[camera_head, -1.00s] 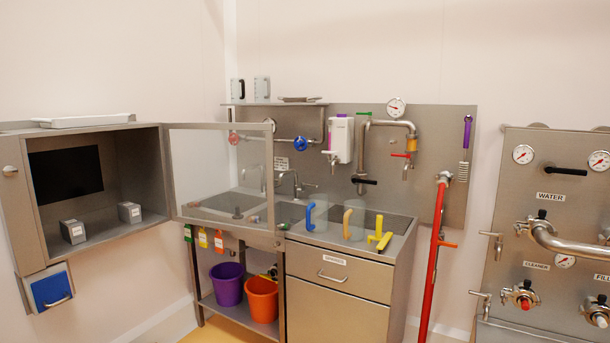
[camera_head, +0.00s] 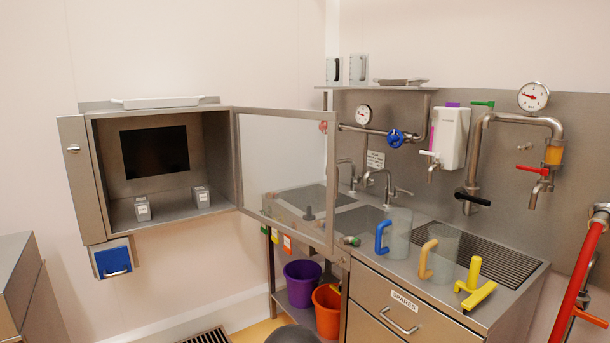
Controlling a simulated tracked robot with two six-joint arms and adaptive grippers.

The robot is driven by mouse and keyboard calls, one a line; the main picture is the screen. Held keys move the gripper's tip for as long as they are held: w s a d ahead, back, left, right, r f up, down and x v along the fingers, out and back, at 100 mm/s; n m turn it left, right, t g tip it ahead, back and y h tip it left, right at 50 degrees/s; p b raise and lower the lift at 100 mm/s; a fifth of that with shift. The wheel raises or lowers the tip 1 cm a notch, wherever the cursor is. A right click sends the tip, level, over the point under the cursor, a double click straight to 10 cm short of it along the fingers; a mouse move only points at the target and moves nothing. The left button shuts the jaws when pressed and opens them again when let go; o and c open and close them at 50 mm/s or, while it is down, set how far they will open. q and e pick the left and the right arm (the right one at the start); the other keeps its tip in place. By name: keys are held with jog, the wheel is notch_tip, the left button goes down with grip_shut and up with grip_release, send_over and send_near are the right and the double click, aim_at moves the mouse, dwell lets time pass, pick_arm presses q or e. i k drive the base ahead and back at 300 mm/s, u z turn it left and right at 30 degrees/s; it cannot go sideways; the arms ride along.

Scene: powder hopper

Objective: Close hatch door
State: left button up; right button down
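The hatch is a steel wall box (camera_head: 163,103) in the left half of the view, with its front open. Its glass door (camera_head: 284,170) has a steel frame and stands swung out to the right, in front of the sink area. The door's hinge side meets the box's right edge. Inside the box are a dark panel (camera_head: 154,152) and two small grey blocks (camera_head: 143,208) on its floor. Neither of my grippers shows.
A steel counter with a sink and a drawer (camera_head: 396,318) is at right, carrying jugs with blue (camera_head: 382,237) and orange handles. Purple (camera_head: 303,283) and orange (camera_head: 327,310) buckets are below the door. A grey cabinet (camera_head: 18,285) stands at lower left. A floor grate (camera_head: 208,336) is at the bottom.

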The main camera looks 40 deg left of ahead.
aim_at(333, 170)
jog(key=u, duration=0.55)
jog(key=i, duration=1.2)
jog(key=u, duration=0.75)
jog(key=k, duration=0.65)
jog(key=u, duration=0.25)
jog(key=i, duration=0.7)
jog(key=z, duration=0.05)
